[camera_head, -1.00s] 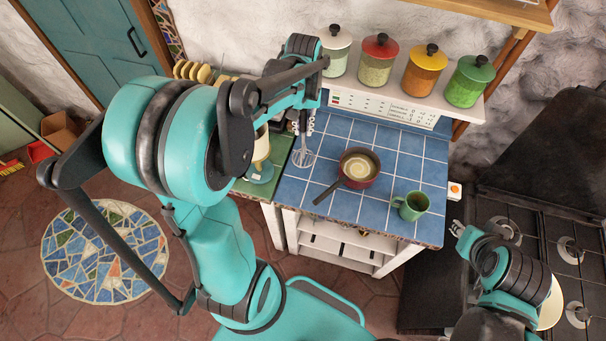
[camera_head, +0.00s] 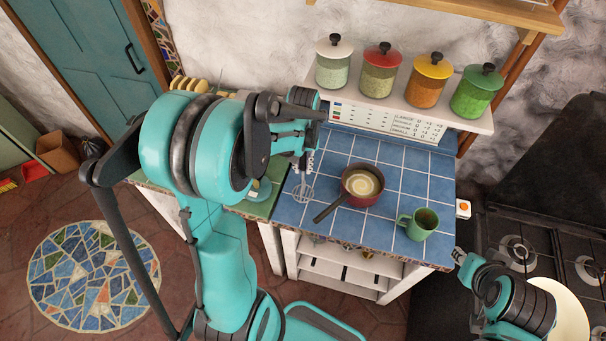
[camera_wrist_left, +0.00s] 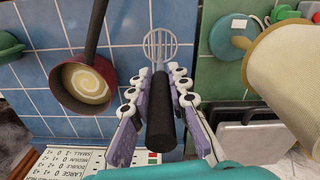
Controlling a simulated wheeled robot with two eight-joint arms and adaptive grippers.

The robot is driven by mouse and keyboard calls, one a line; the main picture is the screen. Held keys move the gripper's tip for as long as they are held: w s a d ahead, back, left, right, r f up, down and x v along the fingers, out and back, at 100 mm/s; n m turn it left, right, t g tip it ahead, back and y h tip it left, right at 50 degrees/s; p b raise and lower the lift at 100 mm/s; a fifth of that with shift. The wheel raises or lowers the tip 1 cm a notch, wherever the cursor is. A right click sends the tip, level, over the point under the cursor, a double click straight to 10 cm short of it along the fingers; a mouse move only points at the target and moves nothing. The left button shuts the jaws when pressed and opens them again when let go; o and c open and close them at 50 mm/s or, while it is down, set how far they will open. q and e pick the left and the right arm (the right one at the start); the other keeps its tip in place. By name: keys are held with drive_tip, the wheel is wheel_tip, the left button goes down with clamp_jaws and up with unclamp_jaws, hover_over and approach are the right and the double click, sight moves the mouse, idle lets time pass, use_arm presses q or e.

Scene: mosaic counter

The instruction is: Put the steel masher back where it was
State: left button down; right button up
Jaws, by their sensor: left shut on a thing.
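The steel masher (camera_head: 302,192) hangs from my left gripper (camera_head: 304,162), its round slotted head over the left part of the blue-tiled counter (camera_head: 330,150). In the left wrist view my left gripper (camera_wrist_left: 157,105) is shut on the masher's black handle (camera_wrist_left: 161,118), and the slotted head (camera_wrist_left: 160,45) lies beyond the fingers, near the seam between blue and green tiles. I cannot tell whether the masher touches the counter. My right gripper (camera_head: 459,256) is near the counter's front right corner, small in view, its jaw state unclear.
A red pan (camera_head: 350,198) with pale contents stands right of the masher, handle toward the front left. A green mug (camera_head: 419,224) is nearer the front edge. Lidded jars (camera_head: 380,72) line the back shelf. A cream cylindrical thing (camera_wrist_left: 285,75) stands on green tiles.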

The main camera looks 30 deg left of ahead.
sight(303, 170)
use_arm(q)
wheel_tip(303, 170, down, 3)
drive_tip(key=shift+s+r, duration=0.1)
drive_tip(key=shift+r, duration=0.05)
drive_tip(key=shift+f, duration=0.35)
drive_tip(key=shift+f+b, duration=0.1)
drive_tip(key=shift+b, duration=0.2)
drive_tip(key=c, duration=1.4)
unclamp_jaws()
drive_tip(key=shift+c, duration=0.2)
